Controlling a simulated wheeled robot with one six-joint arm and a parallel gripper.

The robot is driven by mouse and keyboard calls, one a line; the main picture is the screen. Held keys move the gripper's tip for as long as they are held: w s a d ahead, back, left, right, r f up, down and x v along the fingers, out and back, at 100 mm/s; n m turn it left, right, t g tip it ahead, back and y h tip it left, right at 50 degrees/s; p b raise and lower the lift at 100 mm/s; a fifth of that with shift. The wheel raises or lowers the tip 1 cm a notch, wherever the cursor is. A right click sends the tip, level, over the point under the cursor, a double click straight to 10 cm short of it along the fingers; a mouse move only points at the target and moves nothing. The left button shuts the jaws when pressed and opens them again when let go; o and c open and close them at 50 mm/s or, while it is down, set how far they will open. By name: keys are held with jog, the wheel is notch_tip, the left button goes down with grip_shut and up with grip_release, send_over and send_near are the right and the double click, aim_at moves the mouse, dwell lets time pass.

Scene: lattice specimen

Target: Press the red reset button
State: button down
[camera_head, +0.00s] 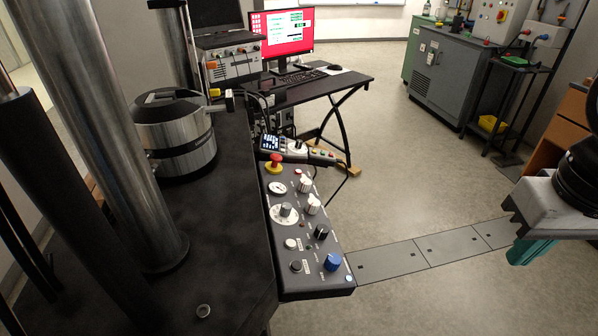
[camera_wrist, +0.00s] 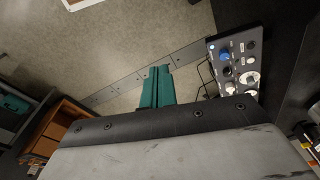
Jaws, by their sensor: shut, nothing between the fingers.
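A dark control panel (camera_head: 297,262) slopes off the right edge of the black machine table. A red mushroom-shaped button (camera_head: 274,159) on a yellow base stands at its far end. A much smaller reddish spot (camera_head: 298,171) lies near it; labels are too small to read. My gripper (camera_head: 529,253), with teal fingers, is in the air at the right edge, well apart from the panel. In the wrist view the fingers (camera_wrist: 158,84) are shut and empty. The panel (camera_wrist: 232,62) shows there at upper right; I cannot make out the red button in that view.
The panel also carries a blue knob (camera_head: 333,262), black and white knobs and a dial. A handheld pendant (camera_head: 299,148) lies just beyond it. A steel column (camera_head: 125,130) stands at left. Open floor (camera_head: 430,200) lies between panel and gripper.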

jog(key=w+a+f+t+h, duration=0.1)
jog(key=w+a+f, duration=0.3)
jog(key=w, duration=0.9)
jog(key=w+a+f+t+h, duration=0.1)
jog(key=w+f, duration=0.5)
jog(key=w, duration=0.7)
jog(key=w+a+f+t+h, duration=0.1)
jog(key=w+a+f, duration=0.25)
jog(key=w, duration=0.95)
jog(key=w+a+f+m+t+y, duration=0.3)
jog(key=w+a+f+y, duration=0.35)
jog(key=w+a, duration=0.65)
jog(key=w+a+r+m+y, duration=0.1)
jog(key=a+r+m+y, duration=0.1)
jog(key=a, duration=0.4)
jog(key=shift+w+a+m+t, duration=0.15)
jog(key=shift+w+m+t, duration=0.15)
jog(key=shift+w+m, duration=0.15)
